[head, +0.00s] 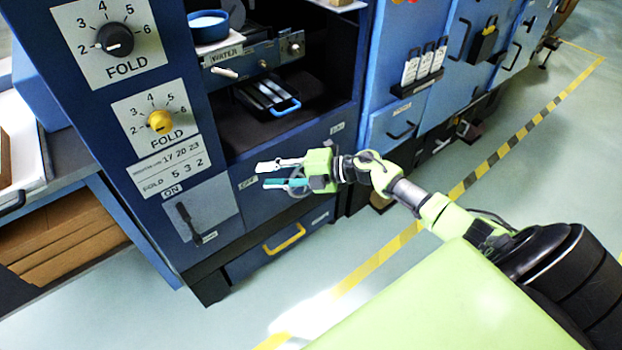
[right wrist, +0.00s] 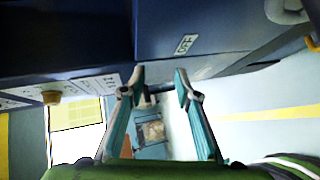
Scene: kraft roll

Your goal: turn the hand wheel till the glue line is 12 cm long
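I cannot make out a hand wheel or a glue line in either view. My right gripper (head: 264,175) is open and empty in front of the blue machine's lower front panel (head: 285,160), below its dark recess. In the right wrist view my right gripper (right wrist: 160,80) shows two teal fingers spread apart with nothing between the tips. A grey rounded part (right wrist: 288,10) is cut off at the top right there; I cannot tell what it is. My left gripper is not in view.
The machine carries a black FOLD knob (head: 115,40), a yellow FOLD knob (head: 159,121) and an ON lever (head: 187,222). A tray with a blue handle (head: 285,108) sits in the recess. A yellow drawer handle (head: 284,238) is below.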

